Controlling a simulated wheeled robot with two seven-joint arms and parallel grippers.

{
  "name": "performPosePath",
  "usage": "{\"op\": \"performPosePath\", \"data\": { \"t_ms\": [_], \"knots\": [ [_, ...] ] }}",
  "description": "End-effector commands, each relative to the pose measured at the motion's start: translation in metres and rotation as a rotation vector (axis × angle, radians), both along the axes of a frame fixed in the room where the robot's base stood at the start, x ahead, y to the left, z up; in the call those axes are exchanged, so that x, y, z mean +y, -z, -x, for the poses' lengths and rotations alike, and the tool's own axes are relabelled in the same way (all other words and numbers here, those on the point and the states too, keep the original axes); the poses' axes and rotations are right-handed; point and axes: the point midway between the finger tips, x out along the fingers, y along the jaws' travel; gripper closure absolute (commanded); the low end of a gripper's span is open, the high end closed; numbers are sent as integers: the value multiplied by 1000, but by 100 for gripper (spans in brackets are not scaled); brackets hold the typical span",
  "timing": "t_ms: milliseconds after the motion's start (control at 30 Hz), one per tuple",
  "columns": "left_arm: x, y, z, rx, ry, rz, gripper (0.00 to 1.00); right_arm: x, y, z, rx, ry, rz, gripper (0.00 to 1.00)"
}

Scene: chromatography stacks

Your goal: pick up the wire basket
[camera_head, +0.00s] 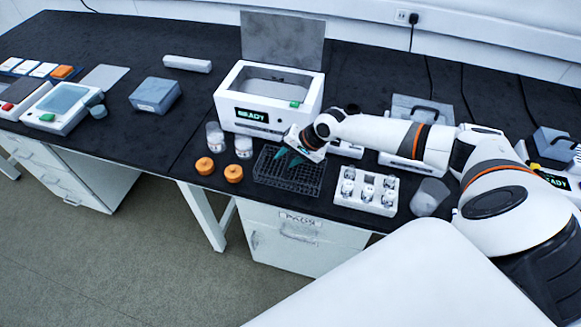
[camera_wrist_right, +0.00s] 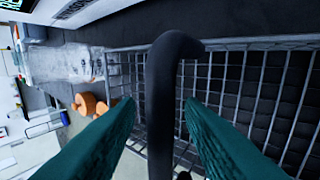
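The wire basket (camera_head: 295,184) is a dark mesh box near the front edge of the black bench, in front of the white READY machine. My right gripper (camera_head: 287,156) is over its back part, with green fingers pointing down. In the right wrist view, the basket's wire mesh (camera_wrist_right: 262,72) fills the right side and a thick dark handle (camera_wrist_right: 165,75) arches between the two fingers. My right gripper (camera_wrist_right: 162,108) is open, with a gap on both sides of the handle. My left gripper is not in view.
The READY machine (camera_head: 235,97) has its lid up behind the basket. Two glass jars (camera_head: 243,147) and two orange caps (camera_head: 205,166) stand to its left. A white rack of vials (camera_head: 365,203) is close on its right.

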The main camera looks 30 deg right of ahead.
Motion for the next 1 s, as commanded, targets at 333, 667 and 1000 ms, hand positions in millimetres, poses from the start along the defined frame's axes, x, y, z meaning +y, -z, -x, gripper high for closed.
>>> {"op": "performPosePath", "data": {
  "t_ms": [333,667,1000],
  "knots": [
    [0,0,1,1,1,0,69,0,1,0,0,0,0,84],
    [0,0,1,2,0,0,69,0,0,-1,-1,0,-1,100],
    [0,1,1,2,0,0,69,-1,-14,-1,-3,0,0,100]
  ]
}}
